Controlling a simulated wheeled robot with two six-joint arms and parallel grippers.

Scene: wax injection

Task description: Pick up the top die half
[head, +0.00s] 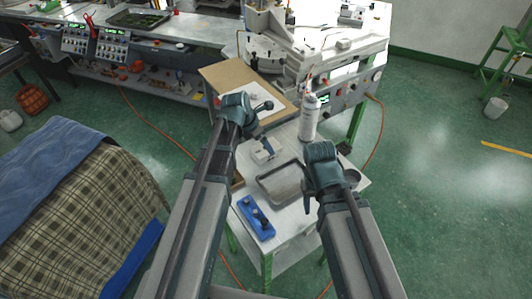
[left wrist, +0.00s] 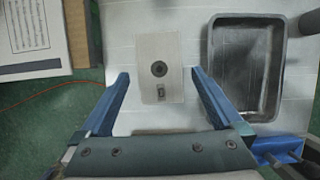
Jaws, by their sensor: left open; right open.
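The die is a pale, flat-topped block with a dark round hole and a small dark slot, seen in the left wrist view (left wrist: 149,88). In the head view the block (head: 268,155) sits on the white table, partly hidden by my left gripper (head: 264,143). In the left wrist view my left gripper (left wrist: 159,76) is open, with one finger on each side of the block and gaps showing. I cannot tell the fingertips' height or where the halves part. My right gripper (head: 309,199) is open and empty, right of the grey tray.
The grey tray (head: 263,187) lies right of the block, also in the left wrist view (left wrist: 284,60). A blue fixture (head: 256,220) lies near the front. A white bottle (head: 309,119) stands behind, before the injection machine (head: 335,62). A brown board (head: 222,76) is behind left.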

